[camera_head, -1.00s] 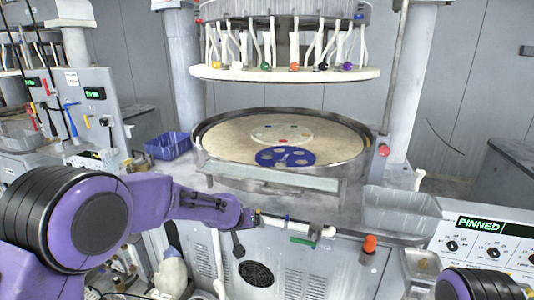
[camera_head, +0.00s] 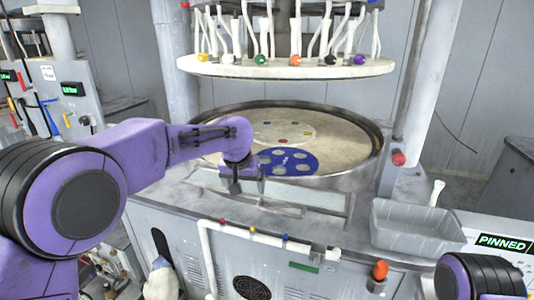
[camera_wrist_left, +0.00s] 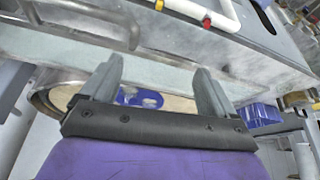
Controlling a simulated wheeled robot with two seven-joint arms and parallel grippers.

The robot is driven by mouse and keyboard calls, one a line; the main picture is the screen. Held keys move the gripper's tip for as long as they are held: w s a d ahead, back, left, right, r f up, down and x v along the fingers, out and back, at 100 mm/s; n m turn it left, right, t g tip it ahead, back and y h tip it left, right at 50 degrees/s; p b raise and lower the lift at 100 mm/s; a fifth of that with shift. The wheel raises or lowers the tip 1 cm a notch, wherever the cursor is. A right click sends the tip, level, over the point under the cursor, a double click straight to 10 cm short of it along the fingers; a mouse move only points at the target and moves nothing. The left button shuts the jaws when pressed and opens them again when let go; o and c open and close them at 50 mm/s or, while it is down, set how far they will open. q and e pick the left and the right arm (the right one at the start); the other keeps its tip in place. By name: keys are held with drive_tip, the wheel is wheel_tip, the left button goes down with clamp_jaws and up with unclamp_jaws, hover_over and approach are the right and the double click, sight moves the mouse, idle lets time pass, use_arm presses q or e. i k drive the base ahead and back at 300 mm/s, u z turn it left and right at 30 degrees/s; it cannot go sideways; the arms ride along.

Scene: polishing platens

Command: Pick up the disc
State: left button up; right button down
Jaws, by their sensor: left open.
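A flat blue disc (camera_head: 290,163) with several round holes lies on the near part of the round beige platen (camera_head: 345,150) in the head view. A paler disc (camera_head: 283,134) with coloured dots lies behind it. My left gripper (camera_head: 242,187) hangs at the platen's front rim, just left of the blue disc and apart from it. In the left wrist view my left gripper (camera_wrist_left: 158,66) has its two fingers spread with nothing between them, and part of the blue disc (camera_wrist_left: 140,98) shows beyond them. My right gripper is out of view.
The platen's raised metal rim (camera_head: 340,180) and front ledge (camera_head: 300,197) are close to my left gripper. The white upper plate (camera_head: 285,68) with hoses hangs above. A grey tray (camera_head: 415,225) stands at right. A blue bin (camera_wrist_left: 258,114) shows in the left wrist view.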

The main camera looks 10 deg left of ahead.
sight(265, 159)
drive_tip(key=i, duration=1)
